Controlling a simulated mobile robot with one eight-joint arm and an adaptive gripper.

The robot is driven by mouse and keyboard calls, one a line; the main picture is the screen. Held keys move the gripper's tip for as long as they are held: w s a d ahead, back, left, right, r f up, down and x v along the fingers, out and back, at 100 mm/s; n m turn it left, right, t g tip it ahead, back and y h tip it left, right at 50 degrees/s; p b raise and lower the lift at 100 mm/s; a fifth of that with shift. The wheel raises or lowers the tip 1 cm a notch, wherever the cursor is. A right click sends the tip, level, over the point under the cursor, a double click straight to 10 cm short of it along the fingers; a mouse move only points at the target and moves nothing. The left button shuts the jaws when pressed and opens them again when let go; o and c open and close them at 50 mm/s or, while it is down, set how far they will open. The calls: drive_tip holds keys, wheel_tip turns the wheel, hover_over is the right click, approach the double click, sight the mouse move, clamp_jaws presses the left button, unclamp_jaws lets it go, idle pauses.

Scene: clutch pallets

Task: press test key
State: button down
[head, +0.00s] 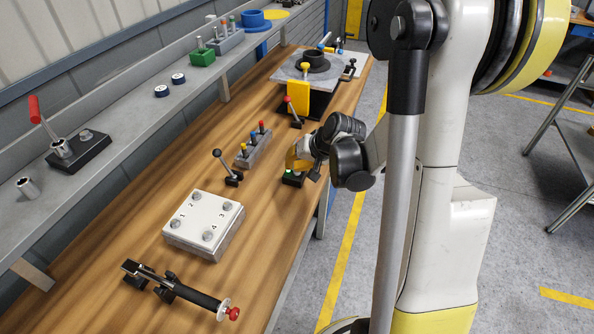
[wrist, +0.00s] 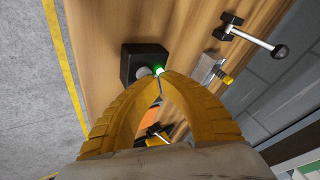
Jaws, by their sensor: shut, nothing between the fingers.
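The test key box is a small black block (head: 291,181) on the wooden bench near its front edge; it also shows in the wrist view (wrist: 133,56). On its top are a pale round key (wrist: 143,72) and a bright green lamp (wrist: 158,69). My gripper (head: 295,164), with yellow fingers, is over the box, pointing down. In the wrist view its fingertips (wrist: 162,77) are shut together and empty, right beside the lamp and key. They hide part of the box top. I cannot tell whether they touch the key.
A black-knobbed lever (head: 232,170) and a block with coloured pegs (head: 253,150) stand left of the box. A red-knobbed lever (head: 294,114) stands behind. A white numbered plate (head: 203,226) and a black clamp (head: 176,289) lie toward the front. Bare wood lies between them.

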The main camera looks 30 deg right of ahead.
drive_tip(key=shift+r, duration=0.15)
drive_tip(key=shift+r+p, duration=0.7)
drive_tip(key=shift+r, duration=0.1)
drive_tip(key=shift+r+p, duration=1.9)
drive_tip(key=shift+r, duration=0.65)
drive_tip(key=s+a+r+n+h+b, duration=0.1)
drive_tip(key=s+a+r+n+b, duration=0.1)
drive_tip(key=s+a, duration=0.5)
drive_tip(key=s+a+r+n+b, duration=0.3)
drive_tip(key=s+a, duration=0.5)
drive_tip(key=s, duration=0.3)
wheel_tip(320, 180, up, 2)
drive_tip(key=shift+s+r+n+h, duration=0.1)
drive_tip(key=shift+s+n+h, duration=0.3)
drive_tip(key=shift+n, duration=0.2)
